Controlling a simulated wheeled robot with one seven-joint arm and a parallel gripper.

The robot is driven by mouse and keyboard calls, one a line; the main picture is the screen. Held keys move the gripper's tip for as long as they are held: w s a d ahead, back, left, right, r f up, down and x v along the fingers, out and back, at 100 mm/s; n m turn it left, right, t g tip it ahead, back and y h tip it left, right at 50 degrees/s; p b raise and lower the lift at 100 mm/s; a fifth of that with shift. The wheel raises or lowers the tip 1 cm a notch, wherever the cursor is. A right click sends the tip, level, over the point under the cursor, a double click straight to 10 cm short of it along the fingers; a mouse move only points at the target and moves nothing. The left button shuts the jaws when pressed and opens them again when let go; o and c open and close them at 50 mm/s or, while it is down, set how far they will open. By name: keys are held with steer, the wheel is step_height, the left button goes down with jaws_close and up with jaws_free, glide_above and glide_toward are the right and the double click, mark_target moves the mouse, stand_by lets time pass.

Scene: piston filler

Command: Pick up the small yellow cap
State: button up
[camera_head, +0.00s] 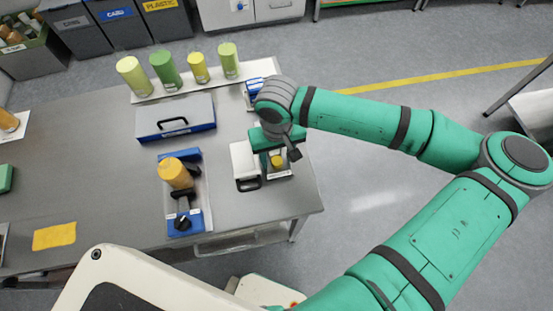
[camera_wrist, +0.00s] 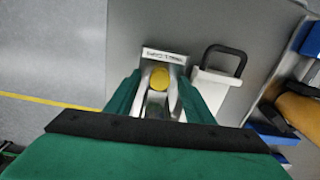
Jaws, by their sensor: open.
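The small yellow cap (camera_head: 277,161) sits in a small light holder at the right end of the grey table. In the wrist view the cap (camera_wrist: 159,78) shows between my two green fingers, in front of a white label strip (camera_wrist: 165,56). My gripper (camera_wrist: 158,94) is open, with a finger on each side of the cap. A gap shows between cap and fingers, and nothing is held. In the head view my wrist hangs above and just behind the cap and partly hides its holder. How far the fingertips are above the cap is hard to tell.
A white box with a black handle (camera_head: 245,165) stands close left of the cap. Farther left are a blue stand with an orange cylinder (camera_head: 175,173) and a grey-blue case (camera_head: 176,117). Several green and yellow cylinders stand behind. The table's front right is clear.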

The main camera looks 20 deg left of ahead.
steer(key=shift+f, duration=0.15)
steer(key=c, duration=1.1)
